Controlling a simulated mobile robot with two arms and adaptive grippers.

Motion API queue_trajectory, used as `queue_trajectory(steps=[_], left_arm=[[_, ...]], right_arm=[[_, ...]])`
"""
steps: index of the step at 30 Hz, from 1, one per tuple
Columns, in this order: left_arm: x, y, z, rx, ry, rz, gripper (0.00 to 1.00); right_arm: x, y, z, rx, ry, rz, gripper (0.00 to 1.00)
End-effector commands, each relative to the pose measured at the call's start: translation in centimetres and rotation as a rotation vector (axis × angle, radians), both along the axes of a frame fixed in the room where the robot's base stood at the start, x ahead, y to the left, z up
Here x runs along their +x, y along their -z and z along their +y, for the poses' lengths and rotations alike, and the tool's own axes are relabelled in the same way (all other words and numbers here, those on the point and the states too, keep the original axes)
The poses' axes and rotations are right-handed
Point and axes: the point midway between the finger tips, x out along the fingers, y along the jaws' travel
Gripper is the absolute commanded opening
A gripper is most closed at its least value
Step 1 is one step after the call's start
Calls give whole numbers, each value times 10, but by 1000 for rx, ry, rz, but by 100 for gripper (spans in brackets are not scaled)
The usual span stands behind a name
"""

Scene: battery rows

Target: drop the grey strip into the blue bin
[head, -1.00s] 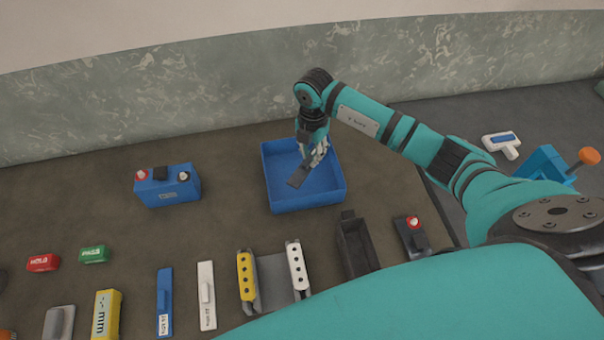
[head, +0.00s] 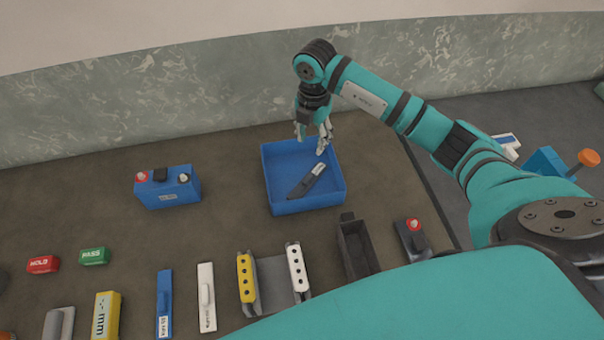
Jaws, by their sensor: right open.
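The blue bin (head: 331,194) stands on the brown table near the middle of the head view. The grey strip (head: 301,187) lies inside it, slanted, with a lighter raised piece on its upper end. My right gripper (head: 314,149) is above the back part of the bin, pointing down, its fingers spread and empty. It is apart from the strip. My left gripper is not in view.
A blue battery (head: 168,188) stands left of the bin. In front are a dark narrow tray (head: 357,246), a grey holder (head: 275,277) with yellow and white pieces, a white strip (head: 207,290) and a blue strip (head: 164,300). The table between battery and bin is clear.

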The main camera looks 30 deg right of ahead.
Motion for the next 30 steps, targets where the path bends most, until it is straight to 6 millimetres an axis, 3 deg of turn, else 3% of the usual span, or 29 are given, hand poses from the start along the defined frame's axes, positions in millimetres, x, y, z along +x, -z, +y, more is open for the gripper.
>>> queue_trajectory(steps=[3,9,30], left_arm=[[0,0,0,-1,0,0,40],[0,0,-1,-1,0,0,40],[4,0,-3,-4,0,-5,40]], right_arm=[[1,-25,0,0,-2,-4,43],[0,-48,0,1,-1,-1,43],[-1,-52,0,0,-1,1,43]])
